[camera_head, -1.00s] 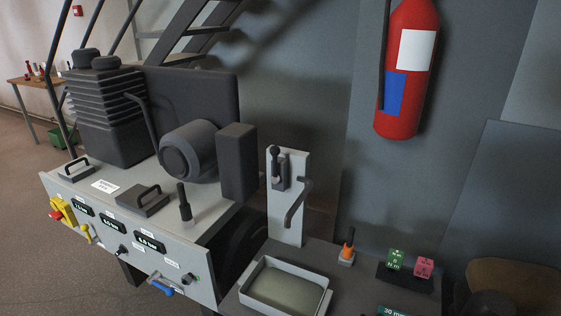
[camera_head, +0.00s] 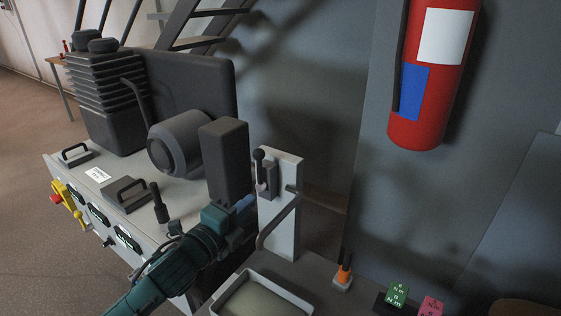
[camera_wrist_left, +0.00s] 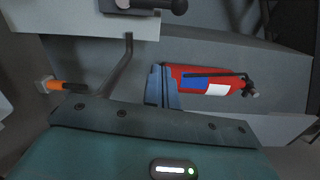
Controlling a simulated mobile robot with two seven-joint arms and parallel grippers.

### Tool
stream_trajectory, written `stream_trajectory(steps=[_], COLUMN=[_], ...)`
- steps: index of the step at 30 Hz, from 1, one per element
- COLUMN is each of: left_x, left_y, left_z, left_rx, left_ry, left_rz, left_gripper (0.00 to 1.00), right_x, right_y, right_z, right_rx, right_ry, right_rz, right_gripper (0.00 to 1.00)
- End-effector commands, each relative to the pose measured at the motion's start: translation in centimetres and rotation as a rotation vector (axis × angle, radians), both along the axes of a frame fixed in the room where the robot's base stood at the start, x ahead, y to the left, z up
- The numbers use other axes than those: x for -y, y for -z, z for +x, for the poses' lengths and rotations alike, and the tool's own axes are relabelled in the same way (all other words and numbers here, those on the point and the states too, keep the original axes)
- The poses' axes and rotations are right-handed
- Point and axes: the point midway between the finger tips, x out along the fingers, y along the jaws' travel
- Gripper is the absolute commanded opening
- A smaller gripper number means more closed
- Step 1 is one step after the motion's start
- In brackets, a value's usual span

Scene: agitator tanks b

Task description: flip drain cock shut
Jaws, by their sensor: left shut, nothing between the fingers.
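A light upright plate (camera_head: 286,230) stands behind the tray and carries a grey block with a black ball-ended lever (camera_head: 259,156), which points up. A bent grey pipe (camera_head: 281,216) runs down the plate's front toward the tray. I take this lever to be the drain cock, but cannot be sure. My left gripper (camera_head: 246,204) is just left of the plate, below the lever, shut and empty. In the left wrist view its blue fingers (camera_wrist_left: 165,88) are together, and the dark lever end (camera_wrist_left: 160,5) shows at the top edge. The right gripper is not in view.
A shallow tray (camera_head: 285,284) sits in front of the plate. A dark box (camera_head: 223,160) stands close behind my gripper. A fire extinguisher (camera_head: 435,80) hangs on the wall.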

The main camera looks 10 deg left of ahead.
Motion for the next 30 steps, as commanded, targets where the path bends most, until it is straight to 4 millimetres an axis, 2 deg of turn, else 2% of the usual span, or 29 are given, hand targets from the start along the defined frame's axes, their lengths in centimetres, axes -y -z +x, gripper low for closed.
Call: stream_trajectory(steps=[5,17,23,30], left_x=[-0.2,-0.1,0.7,2.3], left_y=[-1.0,-1.1,-1.3,-1.3], left_z=[0.4,0.9,3.6,8.6], left_rx=[0.038,0.039,0.039,0.037], left_ry=[0.001,0.001,0.0,-0.001], left_rz=[0.056,0.055,0.052,0.052], left_gripper=[0.0,0.0,0.0,0.0], right_x=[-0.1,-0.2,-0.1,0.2], right_y=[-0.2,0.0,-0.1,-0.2], right_z=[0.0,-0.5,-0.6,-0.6], right_rx=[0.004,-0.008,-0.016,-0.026], right_ry=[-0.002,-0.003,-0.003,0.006], right_rz=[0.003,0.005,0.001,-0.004], right_gripper=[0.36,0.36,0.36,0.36])
